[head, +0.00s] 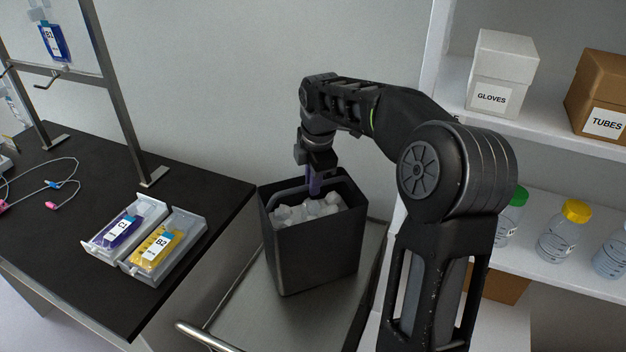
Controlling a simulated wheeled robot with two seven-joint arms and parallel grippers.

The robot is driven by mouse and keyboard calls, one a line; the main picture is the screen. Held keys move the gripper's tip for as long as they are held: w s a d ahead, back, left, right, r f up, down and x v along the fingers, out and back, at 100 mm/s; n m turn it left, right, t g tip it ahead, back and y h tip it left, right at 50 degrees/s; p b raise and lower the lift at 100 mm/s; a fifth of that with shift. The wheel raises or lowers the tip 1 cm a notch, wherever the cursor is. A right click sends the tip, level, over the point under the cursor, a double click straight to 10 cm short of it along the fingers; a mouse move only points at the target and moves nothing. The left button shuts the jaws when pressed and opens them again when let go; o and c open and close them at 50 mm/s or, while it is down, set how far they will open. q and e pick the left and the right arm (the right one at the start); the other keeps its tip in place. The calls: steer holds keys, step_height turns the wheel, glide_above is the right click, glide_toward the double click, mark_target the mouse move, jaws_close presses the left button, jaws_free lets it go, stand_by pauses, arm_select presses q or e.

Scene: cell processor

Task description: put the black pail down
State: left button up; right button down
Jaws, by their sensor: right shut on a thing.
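The black pail (316,255) is a tall square bucket filled with whitish ice-like lumps (300,210). It is upright at the middle of the head view, over the metal cart top (235,310). I cannot tell for sure whether its base touches the cart. My right gripper (316,188) points down at the pail's rim from above and is shut on the pail's dark handle. The fingertips partly hide the handle. My left gripper is not in view.
A black table (195,195) at left holds two grey trays with a purple C1 bag (122,230) and a yellow B2 bag (157,245). White shelves (555,130) at right hold a GLOVES box (500,75), a TUBES box (600,95) and capped bottles. Bare cart top lies in front of the pail.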

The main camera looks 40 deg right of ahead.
steer(key=c, duration=1.5)
jaws_free()
steer(key=shift+o, duration=0.2)
steer(key=shift+r, duration=0.1)
step_height(320, 180, up, 12)
steer(key=s, duration=0.2)
steer(key=shift+a, duration=0.4)
